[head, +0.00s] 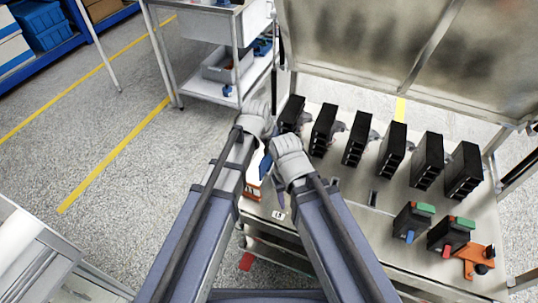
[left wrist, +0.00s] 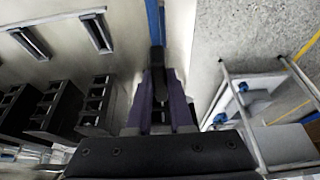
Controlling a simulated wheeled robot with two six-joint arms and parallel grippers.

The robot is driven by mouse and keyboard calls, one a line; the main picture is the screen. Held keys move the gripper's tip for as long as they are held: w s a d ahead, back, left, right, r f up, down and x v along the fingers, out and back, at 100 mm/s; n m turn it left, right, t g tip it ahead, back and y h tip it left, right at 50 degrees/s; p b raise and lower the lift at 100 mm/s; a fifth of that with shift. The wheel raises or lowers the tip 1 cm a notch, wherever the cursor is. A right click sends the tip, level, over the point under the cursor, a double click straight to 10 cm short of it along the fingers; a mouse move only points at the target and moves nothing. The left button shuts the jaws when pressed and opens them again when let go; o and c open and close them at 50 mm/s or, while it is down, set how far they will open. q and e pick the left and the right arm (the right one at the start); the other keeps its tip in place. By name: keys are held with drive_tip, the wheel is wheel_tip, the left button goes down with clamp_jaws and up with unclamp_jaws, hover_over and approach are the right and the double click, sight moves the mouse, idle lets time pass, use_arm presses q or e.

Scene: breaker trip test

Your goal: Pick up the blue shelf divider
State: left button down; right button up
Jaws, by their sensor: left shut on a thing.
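The blue shelf divider (left wrist: 153,20) shows in the left wrist view as a narrow blue strip running up from my left gripper (left wrist: 160,85). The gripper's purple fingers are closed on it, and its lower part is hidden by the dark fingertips. In the head view, a small blue patch (head: 265,165) shows between my two forearms; I cannot tell how much of it is the divider. My left wrist is at the left edge of the bench in that view. My right gripper (head: 281,196) is beside it, mostly hidden under its own wrist, so its jaws cannot be read.
Several black breakers (head: 392,150) stand in a row on the metal bench. Two breakers with green tops (head: 413,220) and an orange clamp (head: 478,260) are at front right. A grey cart (head: 215,85) stands beyond the bench's left end. Open floor lies left.

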use_arm(q)
drive_tip(key=shift+r, duration=0.1)
idle(0.7)
wheel_tip(320, 180, up, 10)
drive_tip(key=p, duration=1)
